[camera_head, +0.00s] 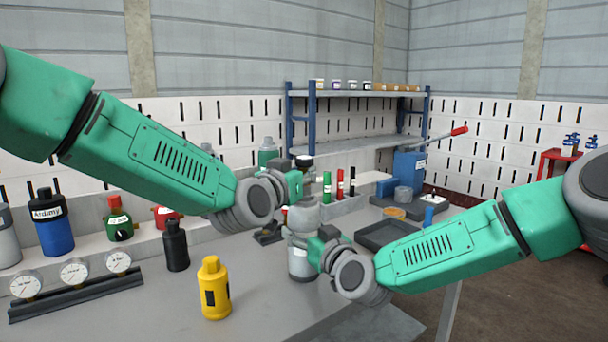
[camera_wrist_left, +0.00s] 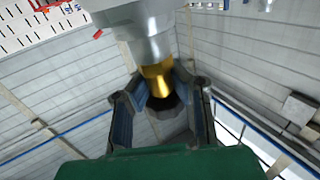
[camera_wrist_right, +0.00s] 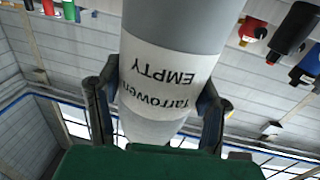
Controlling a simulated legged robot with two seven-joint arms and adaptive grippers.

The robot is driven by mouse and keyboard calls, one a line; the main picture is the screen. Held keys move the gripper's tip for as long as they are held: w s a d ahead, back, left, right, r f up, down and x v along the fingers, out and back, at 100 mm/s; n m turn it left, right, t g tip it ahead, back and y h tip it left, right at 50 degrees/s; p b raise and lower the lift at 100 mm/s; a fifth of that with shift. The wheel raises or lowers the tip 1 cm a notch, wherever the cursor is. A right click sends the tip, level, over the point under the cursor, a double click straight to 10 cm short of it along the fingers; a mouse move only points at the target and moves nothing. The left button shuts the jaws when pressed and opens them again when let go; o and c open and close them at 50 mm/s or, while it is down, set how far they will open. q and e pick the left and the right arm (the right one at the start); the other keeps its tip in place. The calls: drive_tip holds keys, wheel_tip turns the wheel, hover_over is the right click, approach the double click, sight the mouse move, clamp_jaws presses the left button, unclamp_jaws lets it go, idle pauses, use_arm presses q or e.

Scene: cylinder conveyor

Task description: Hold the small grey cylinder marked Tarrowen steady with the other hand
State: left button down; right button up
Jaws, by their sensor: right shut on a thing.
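The small grey cylinder marked Tarrowen (camera_head: 301,263) stands near the middle of the bench. Its white label, reading Tarrowen and EMPTY, shows upside down in the right wrist view (camera_wrist_right: 160,75). My right gripper (camera_head: 316,250) is shut on its body, one finger on each side. My left gripper (camera_head: 305,182) is above, at the cylinder's top. In the left wrist view its open fingers stand either side of the brass neck (camera_wrist_left: 158,80) and dark valve knob (camera_wrist_left: 164,106), with gaps visible.
A yellow bottle (camera_head: 215,290) and a black bottle (camera_head: 175,246) stand left of the cylinder. Gauges (camera_head: 75,270) lie on a dark rail at far left. A dark tray (camera_head: 385,236) lies to the right. A blue-posted shelf (camera_head: 350,92) stands behind.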

use_arm(q)
drive_tip(key=c, duration=1.6)
unclamp_jaws()
drive_tip(key=shift+c, duration=0.2)
drive_tip(key=shift+r, duration=1.25)
drive_tip(key=shift+f, duration=1.3)
